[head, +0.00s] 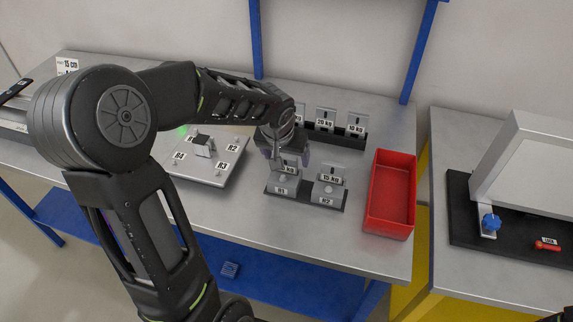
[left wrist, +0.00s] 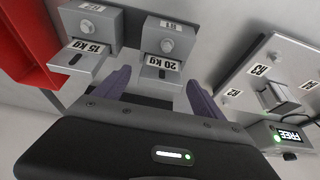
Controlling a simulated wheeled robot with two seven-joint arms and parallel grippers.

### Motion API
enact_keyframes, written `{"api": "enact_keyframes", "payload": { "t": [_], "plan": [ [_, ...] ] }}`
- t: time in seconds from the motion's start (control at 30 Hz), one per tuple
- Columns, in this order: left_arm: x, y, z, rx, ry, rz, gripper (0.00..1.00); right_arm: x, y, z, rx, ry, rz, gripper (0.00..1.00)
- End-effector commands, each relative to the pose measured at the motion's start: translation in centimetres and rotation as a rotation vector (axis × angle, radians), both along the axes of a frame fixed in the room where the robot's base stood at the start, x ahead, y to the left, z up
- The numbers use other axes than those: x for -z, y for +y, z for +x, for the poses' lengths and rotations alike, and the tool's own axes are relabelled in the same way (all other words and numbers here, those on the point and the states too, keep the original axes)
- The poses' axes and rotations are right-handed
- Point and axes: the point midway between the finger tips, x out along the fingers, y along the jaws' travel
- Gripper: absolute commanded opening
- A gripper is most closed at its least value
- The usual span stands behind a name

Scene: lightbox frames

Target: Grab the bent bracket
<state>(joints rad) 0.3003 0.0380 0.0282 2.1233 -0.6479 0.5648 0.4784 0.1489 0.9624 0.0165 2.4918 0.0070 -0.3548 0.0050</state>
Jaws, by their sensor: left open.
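A small grey angled piece (head: 203,146), which looks like the bent bracket, sits on the flat plate (head: 190,175) marked R2, R3 and R4. It also shows at the right of the left wrist view (left wrist: 279,98). My left gripper (head: 287,157) is open and empty, to the right of that plate. It is over the front block marked H1, which bears a 20 kg label. In the left wrist view, this 20 kg block (left wrist: 166,42) lies beyond and between my purple fingers (left wrist: 158,80). I cannot tell whether they touch it.
A 15 kg block (head: 329,192) marked H2 stands beside H1. A rear rack (head: 345,135) holds more labelled pieces. A red bin (head: 374,205) stands to the right. A white-framed fixture (head: 515,150) is on the right-hand table. The bench front is clear.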

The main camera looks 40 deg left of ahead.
Motion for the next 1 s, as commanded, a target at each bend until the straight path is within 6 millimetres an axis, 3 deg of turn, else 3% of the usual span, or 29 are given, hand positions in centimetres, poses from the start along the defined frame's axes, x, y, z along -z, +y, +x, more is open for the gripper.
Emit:
{"api": "enact_keyframes", "payload": {
  "t": [0.13, 0.7, 1.0],
  "plan": [
    [1.06, 0.15, 0.42, 0.0, 0.0, -0.001, 0.8, -0.12, -0.02, -0.04, 0.001, 0.001, -0.001, 0.36],
    [1.06, 0.16, 0.43, 0.0, -0.001, 0.0, 0.8, -0.09, -0.02, -0.03, 0.001, 0.001, -0.001, 0.36],
    [1.06, 0.16, 0.43, 0.0, -0.001, 0.0, 0.56, -0.09, -0.01, -0.03, 0.001, 0.001, 0.0, 0.36]
  ]
}}
